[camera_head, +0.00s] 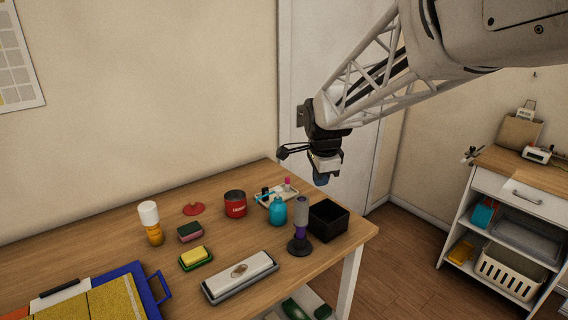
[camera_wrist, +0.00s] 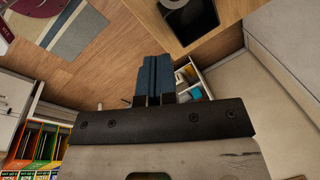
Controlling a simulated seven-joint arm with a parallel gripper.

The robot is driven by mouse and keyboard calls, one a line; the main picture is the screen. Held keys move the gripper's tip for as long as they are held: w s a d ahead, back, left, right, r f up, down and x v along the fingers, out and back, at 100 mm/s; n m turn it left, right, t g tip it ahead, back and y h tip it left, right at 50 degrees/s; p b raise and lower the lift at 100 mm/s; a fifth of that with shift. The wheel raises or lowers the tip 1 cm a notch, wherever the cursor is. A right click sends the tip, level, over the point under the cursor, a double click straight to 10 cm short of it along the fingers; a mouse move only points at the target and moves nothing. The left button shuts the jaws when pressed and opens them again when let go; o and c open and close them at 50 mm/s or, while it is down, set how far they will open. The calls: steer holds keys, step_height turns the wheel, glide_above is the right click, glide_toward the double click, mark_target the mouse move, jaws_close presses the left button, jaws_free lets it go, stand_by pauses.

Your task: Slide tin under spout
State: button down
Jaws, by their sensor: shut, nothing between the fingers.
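The red tin (camera_head: 236,206) stands upright on the wooden table, open at the top and with pale lettering on its side. No plain spout can be made out. A stand with a round black base (camera_head: 300,246) and a grey and purple upright is right of the tin, and a blue bottle (camera_head: 278,211) is between them. My gripper (camera_head: 321,179) is raised above the table's far right part, apart from the tin and holding nothing. In the wrist view its blue fingers (camera_wrist: 153,80) are together. The tin is not recognisable in the wrist view.
A black open box (camera_head: 328,221) stands near the table's right edge. A white tray (camera_head: 274,195) with small items is behind the bottle. A red lid (camera_head: 193,209), sponges (camera_head: 195,258), a yellow-and-white bottle (camera_head: 150,223) and a grey-white block (camera_head: 239,277) occupy the left and front.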

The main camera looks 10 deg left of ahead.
mark_target(236, 203)
steer(key=w+a+f+m, duration=0.4)
steer(key=w+a+f, duration=0.25)
steer(key=a, duration=0.35)
steer(key=w+a+f+m, duration=0.4)
steer(key=w+a+f, duration=0.1)
steer(key=w+a, duration=0.35)
steer(key=s+a+f+m+g+y, duration=0.1)
steer(key=a+f+m, duration=0.2)
steer(key=f, duration=0.3)
steer(key=shift+a+m, duration=0.25)
steer(key=shift+m, duration=0.45)
steer(key=shift+a, duration=0.1)
steer(key=shift+w+a+f, duration=0.3)
steer(key=shift+w+a, duration=1)
steer(key=shift+a, duration=0.15)
steer(key=shift+w+a+f, duration=0.25)
steer(key=shift+w+a, duration=1)
steer(key=shift+a, duration=0.25)
steer(key=shift+w+a+f, duration=0.3)
steer(key=shift+w+a, duration=1)
steer(key=shift+a, duration=0.15)
